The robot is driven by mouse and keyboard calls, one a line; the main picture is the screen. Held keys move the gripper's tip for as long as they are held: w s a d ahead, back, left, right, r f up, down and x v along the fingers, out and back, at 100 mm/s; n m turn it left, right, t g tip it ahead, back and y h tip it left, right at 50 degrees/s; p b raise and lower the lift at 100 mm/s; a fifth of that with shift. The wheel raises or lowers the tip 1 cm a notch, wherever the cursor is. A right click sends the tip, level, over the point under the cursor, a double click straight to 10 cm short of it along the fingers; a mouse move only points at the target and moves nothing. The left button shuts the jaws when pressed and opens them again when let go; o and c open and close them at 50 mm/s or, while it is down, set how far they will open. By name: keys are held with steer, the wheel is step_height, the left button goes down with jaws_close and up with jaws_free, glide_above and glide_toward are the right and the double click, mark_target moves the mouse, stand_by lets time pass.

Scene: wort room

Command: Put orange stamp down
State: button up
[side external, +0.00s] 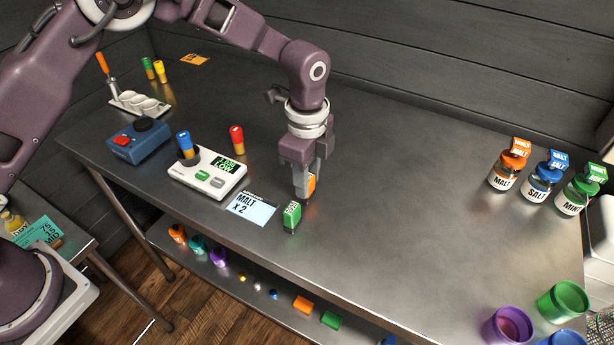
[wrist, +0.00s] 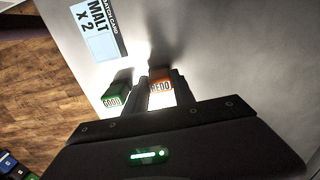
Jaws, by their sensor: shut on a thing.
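The orange stamp (side external: 311,184) is between the fingers of my gripper (side external: 303,190), just behind the green stamp. In the wrist view the orange stamp (wrist: 161,87) shows the word "REDO" on its top, and my gripper (wrist: 162,90) is shut on it. Its lower end is at or very near the steel table; I cannot tell whether it touches. The green stamp (side external: 291,215) stands upright on the table beside it, and also shows in the wrist view (wrist: 116,96).
A "MALT x 2" card (side external: 251,207) lies left of the stamps. A white scale (side external: 207,173) holds a blue-topped piece, with a red-topped piece (side external: 237,139) behind. Labelled jars (side external: 508,168) stand at right; coloured cups (side external: 562,301) sit front right. The table right of my gripper is clear.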

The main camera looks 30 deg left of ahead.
steer(key=o, duration=1.1)
steer(key=shift+f, duration=0.1)
steer(key=shift+c, duration=0.2)
steer(key=s+a+r+n+t, duration=0.1)
steer(key=s+a+r+n, duration=0.1)
steer(key=r, duration=0.8)
steer(key=s+a+r+n, duration=0.1)
steer(key=a+r, duration=0.2)
steer(key=r, duration=0.6)
steer(key=s+a+r+n+t, duration=0.2)
steer(key=s+a+r+n, duration=0.45)
steer(key=s, duration=0.25)
steer(key=s+a+f+n+t, duration=0.1)
steer(key=s+a+n, duration=0.2)
steer(key=s, duration=0.5)
steer(key=s+a+f+n+t, duration=0.1)
steer(key=s+a+f+n, duration=0.1)
steer(key=s+n, duration=0.3)
steer(key=s+a, duration=0.1)
steer(key=s, duration=0.2)
steer(key=shift+s+a+f+t, duration=0.15)
steer(key=shift+s+a+t, duration=0.05)
steer(key=shift+t, duration=0.1)
steer(key=shift+n, duration=0.25)
